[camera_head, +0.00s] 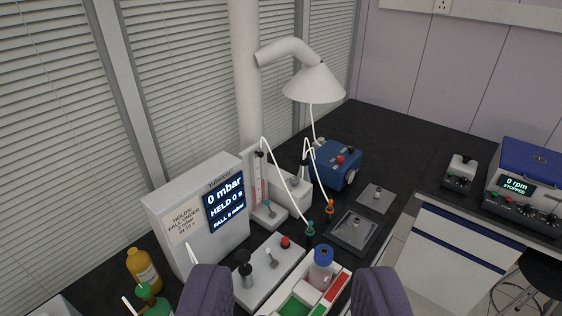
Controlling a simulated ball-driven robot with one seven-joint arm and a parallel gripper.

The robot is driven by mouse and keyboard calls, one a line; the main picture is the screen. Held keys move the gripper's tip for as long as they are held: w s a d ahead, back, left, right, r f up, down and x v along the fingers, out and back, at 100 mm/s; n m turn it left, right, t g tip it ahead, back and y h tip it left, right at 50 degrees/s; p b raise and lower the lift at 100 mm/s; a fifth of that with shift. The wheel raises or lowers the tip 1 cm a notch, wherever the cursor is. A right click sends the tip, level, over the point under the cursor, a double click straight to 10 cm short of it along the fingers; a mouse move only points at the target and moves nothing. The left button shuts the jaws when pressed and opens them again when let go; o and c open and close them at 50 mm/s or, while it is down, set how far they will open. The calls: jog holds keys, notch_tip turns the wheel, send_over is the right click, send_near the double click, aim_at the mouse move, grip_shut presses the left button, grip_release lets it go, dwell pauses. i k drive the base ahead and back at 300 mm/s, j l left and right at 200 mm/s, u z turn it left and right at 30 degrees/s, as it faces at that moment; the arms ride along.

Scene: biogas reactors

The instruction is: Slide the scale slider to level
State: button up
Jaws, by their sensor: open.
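A narrow upright scale panel (259,184) with a red column and pale markings stands on the bench, right of the white display box. A small dark piece (259,154) near its top may be the scale slider, but it is too small to be sure. A white tube passes close to it. My gripper (292,292) shows as two dark purple fingers at the bottom edge. It is open, with a wide gap between the fingers. It is apart from the panel, which appears farther away and above the left finger.
The display box (176,213) reads 0 mbar. A grey valve base (262,279) and a tray (328,298) with a blue-capped bottle (322,266) stand in front. A white fume hood (314,82) hangs above. A blue pump (336,165) stands behind.

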aim_at(260, 179)
jog(key=i+l+u, duration=0.1)
jog(key=l, duration=0.25)
jog(key=i+l, duration=0.15)
jog(key=l, duration=0.25)
jog(key=i+l+u, duration=0.15)
jog(key=l, duration=0.25)
jog(key=l+u, duration=0.1)
jog(key=l, duration=0.25)
jog(key=i+l+u, duration=0.1)
jog(key=i, duration=0.25)
jog(key=i+l, duration=0.15)
jog(key=i, duration=0.25)
jog(key=i+l+u, duration=0.15)
jog(key=i, duration=0.2)
